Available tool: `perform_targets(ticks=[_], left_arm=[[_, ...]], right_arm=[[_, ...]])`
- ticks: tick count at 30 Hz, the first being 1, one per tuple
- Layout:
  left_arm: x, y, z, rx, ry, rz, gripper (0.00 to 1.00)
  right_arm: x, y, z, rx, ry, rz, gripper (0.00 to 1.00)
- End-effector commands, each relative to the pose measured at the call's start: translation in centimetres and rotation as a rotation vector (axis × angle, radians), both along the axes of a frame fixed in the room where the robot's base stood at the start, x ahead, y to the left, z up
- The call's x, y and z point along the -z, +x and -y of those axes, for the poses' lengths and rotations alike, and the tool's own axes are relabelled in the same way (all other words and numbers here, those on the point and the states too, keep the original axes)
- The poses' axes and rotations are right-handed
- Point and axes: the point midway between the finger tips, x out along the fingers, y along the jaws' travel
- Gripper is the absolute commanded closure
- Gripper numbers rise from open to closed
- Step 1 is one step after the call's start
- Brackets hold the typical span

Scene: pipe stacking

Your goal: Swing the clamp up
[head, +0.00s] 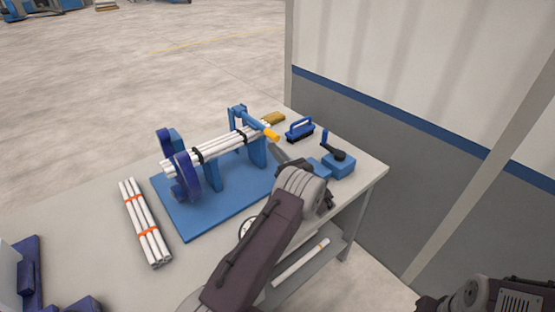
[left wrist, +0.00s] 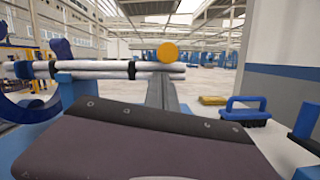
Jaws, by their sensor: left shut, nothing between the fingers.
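A blue clamp arm (head: 252,122) with an orange grip at its end reaches from a blue post at the stand's far end, over the ends of the white pipes (head: 215,150). The pipes lie bundled with black bands in the blue stand (head: 216,173). My left gripper (head: 276,152) is shut and empty, just below and near the orange grip. In the left wrist view, its grey fingers (left wrist: 160,92) point towards the round orange grip (left wrist: 167,53), and I cannot tell whether they touch it. My right arm shows only at the bottom right corner, its fingers out of view.
A blue-handled brush (head: 300,129), a yellow block (head: 274,118) and a blue device with a black lever (head: 338,163) stand at the table's right. An orange-banded pipe bundle (head: 145,222) lies at the left. A wall rises beyond the right edge.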

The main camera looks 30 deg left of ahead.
Motion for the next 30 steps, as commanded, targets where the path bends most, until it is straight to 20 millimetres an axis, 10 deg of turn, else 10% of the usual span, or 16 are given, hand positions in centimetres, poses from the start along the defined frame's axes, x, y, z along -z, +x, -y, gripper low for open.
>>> perform_targets(ticks=[17,30], left_arm=[[-1.4,0.1,0.2,0.001,-0.008,-0.003,1.0],[-9.5,0.2,0.2,0.002,-0.237,-0.093,1.0]], right_arm=[[-0.7,0.0,0.0,0.0,0.0,0.0,0.45],[-10.2,0.0,0.0,0.0,0.0,0.0,0.45]])
